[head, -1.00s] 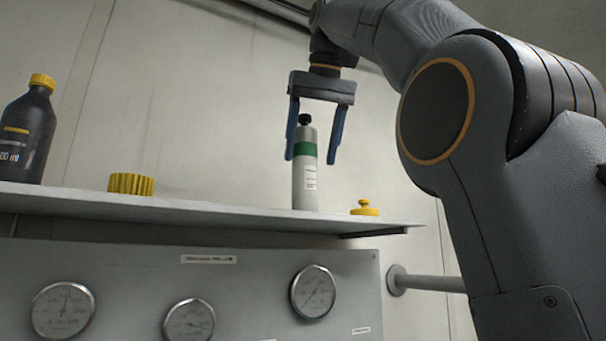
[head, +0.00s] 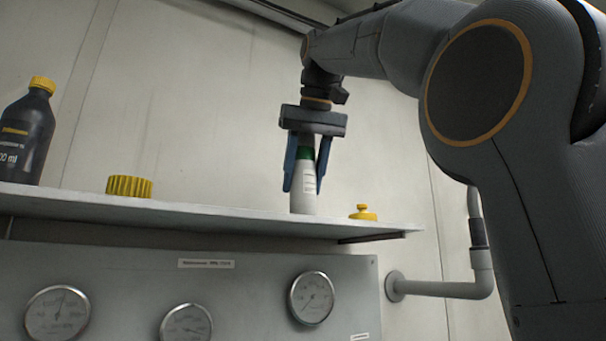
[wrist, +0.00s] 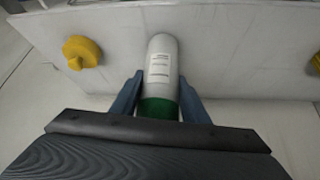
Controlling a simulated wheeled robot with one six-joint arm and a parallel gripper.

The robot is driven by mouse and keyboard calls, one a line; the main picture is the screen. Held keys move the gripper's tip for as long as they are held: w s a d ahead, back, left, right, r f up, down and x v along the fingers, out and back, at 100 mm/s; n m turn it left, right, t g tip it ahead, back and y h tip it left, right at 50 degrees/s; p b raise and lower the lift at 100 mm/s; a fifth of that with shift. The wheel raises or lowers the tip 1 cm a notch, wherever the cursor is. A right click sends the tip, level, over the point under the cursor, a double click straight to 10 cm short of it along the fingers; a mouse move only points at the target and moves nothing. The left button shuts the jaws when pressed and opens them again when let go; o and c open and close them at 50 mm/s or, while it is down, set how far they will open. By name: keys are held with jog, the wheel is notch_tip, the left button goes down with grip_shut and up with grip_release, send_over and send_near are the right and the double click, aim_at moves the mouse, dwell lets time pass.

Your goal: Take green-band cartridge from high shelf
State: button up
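The green-band cartridge (head: 303,187) is a pale cylinder with a green band and a printed label. It stands upright on the high shelf (head: 232,217). My gripper (head: 304,183) comes down over it from above, with one blue finger on each side, and hides its top. In the wrist view the cartridge (wrist: 162,72) lies between the two fingers (wrist: 161,80), which appear closed against its sides near the green band. Its base appears to rest on the shelf.
A yellow ribbed cap (head: 129,186) and a dark bottle with a yellow lid (head: 27,135) stand left on the shelf. A small yellow knobbed piece (head: 363,212) sits close right of the cartridge. A gauge panel (head: 250,285) is below; a grey pipe (head: 440,289) is at right.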

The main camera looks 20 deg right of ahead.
jog(key=c, duration=0.6)
jog(key=shift+s+r, duration=0.1)
jog(key=shift+r, duration=0.1)
